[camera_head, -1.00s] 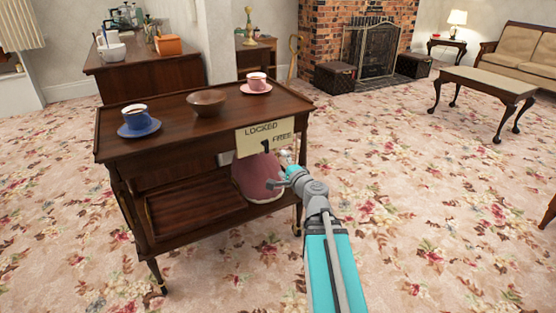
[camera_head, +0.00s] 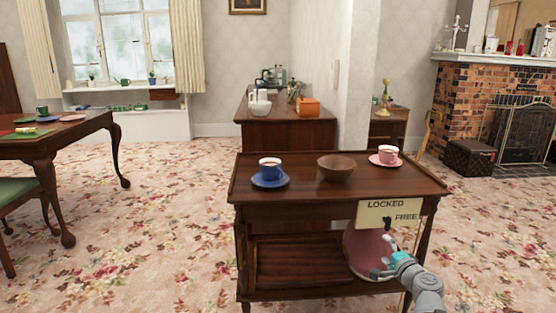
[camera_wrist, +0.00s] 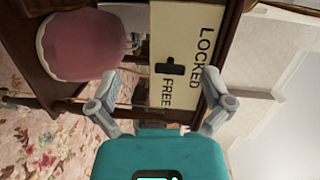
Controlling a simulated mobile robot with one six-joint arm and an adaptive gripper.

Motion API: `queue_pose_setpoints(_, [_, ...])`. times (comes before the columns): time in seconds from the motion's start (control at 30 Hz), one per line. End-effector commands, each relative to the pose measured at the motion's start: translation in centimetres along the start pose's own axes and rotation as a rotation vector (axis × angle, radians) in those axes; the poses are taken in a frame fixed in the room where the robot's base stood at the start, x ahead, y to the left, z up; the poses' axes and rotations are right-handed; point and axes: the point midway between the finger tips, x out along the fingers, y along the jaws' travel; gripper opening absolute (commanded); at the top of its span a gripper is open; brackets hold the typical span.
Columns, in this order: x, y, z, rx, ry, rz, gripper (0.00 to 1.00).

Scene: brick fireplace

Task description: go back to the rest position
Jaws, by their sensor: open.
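My gripper (camera_head: 385,268) is low in the head view, in front of the trolley's right end and below the sign. In the wrist view its two fingers (camera_wrist: 160,77) stand wide apart with nothing between them. The cream sign (camera_head: 375,212) reads LOCKED and FREE and hangs on the wooden trolley (camera_head: 300,205). It also shows close up in the wrist view (camera_wrist: 160,95), with a black lever (camera_wrist: 172,68) on it. I cannot tell for sure which word the lever points to.
On the trolley top stand a blue cup (camera_head: 269,167) on a saucer, a brown bowl (camera_head: 335,168) and a pink cup (camera_head: 388,153) on a saucer. A pink domed thing (camera_head: 365,248) sits on the lower shelf, behind my gripper. Carpet (camera_head: 165,220) is open at left.

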Motion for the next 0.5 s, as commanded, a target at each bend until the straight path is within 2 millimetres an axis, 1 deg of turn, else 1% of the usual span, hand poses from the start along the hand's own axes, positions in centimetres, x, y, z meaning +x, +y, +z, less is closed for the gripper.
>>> queue_pose_setpoints(0.03, [0.3, -0.1, 1.6, -0.042, -0.048, 0.028, 1.00])
queue_pose_setpoints(0.07, [0.6, 0.0, 2.5, -0.071, -0.079, 0.047, 1.00])
queue_pose_setpoints(0.23, [1.0, 1.5, 8.3, -0.248, -0.275, 0.181, 1.00])
queue_pose_setpoints(0.4, [0.3, 3.7, 13.2, -0.422, -0.467, 0.334, 1.00])
queue_pose_setpoints(0.5, [-0.6, 5.0, 15.5, -0.521, -0.574, 0.431, 1.00])
